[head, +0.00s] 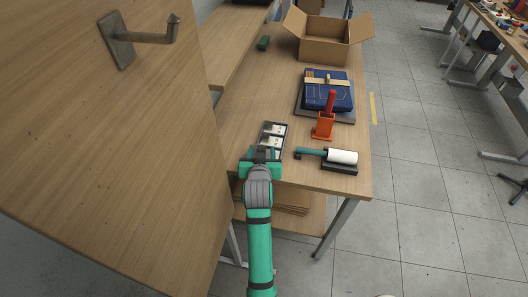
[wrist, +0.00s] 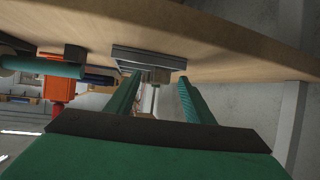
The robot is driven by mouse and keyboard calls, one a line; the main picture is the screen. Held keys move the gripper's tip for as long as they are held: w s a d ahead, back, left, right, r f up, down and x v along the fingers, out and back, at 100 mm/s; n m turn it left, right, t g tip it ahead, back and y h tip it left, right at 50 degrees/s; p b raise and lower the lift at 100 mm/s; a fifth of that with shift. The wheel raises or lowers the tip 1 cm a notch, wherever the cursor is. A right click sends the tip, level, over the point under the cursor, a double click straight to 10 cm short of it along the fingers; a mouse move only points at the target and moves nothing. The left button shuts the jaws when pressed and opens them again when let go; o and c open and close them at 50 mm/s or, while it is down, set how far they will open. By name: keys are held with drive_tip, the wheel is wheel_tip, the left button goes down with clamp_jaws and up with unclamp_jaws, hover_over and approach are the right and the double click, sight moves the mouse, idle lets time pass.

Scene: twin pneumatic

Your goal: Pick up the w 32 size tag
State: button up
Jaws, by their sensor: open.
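A small dark tray (head: 261,139) on the table holds a few white tags (head: 276,130), which look like size tags. Their print is too small to read, so I cannot tell which is the w 32 size tag. My gripper (head: 262,155) is at the near end of the tray in the head view and partly covers it. In the wrist view my gripper (wrist: 159,77) has its two green fingers apart. The grey edge of the tray (wrist: 145,56) shows just beyond the fingertips, with a small greyish piece between them that I cannot identify. No tag is clearly held.
A white roller with a green handle (head: 342,157) lies to the right. An orange holder (head: 323,127) with a red tool stands behind it. Folded blue jeans (head: 340,92) and an open cardboard box (head: 326,48) are farther back. A wooden panel (head: 100,130) with a hook rises close on the left.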

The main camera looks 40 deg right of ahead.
drive_tip(key=c, duration=1.1)
drive_tip(key=shift+w, duration=0.1)
drive_tip(key=shift+c, duration=0.2)
